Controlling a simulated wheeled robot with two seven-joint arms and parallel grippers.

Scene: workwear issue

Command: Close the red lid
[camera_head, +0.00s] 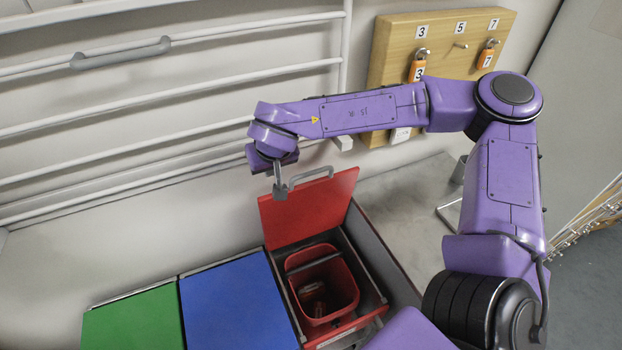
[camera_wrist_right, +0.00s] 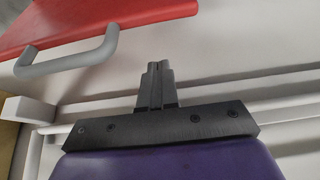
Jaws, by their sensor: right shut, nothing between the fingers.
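The red lid (camera_head: 308,212) stands raised and open at the back of the right-hand bin compartment. Its grey handle (camera_head: 312,175) is at the top edge. Under it a red bucket (camera_head: 330,285) sits in the open compartment with some items inside. My right gripper (camera_head: 280,190) is shut and empty, at the lid's upper left, by the left end of the handle. In the right wrist view the shut fingers (camera_wrist_right: 156,75) point up, and the red lid (camera_wrist_right: 110,15) with its handle (camera_wrist_right: 70,62) lies to their upper left, apart from them. My left gripper is not in view.
A blue lid (camera_head: 235,305) and a green lid (camera_head: 132,322) lie shut to the left. White rails (camera_head: 160,130) with a grey handle (camera_head: 120,52) run along the wall behind. A wooden board (camera_head: 440,50) with numbered hooks and orange padlocks hangs behind my right arm.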

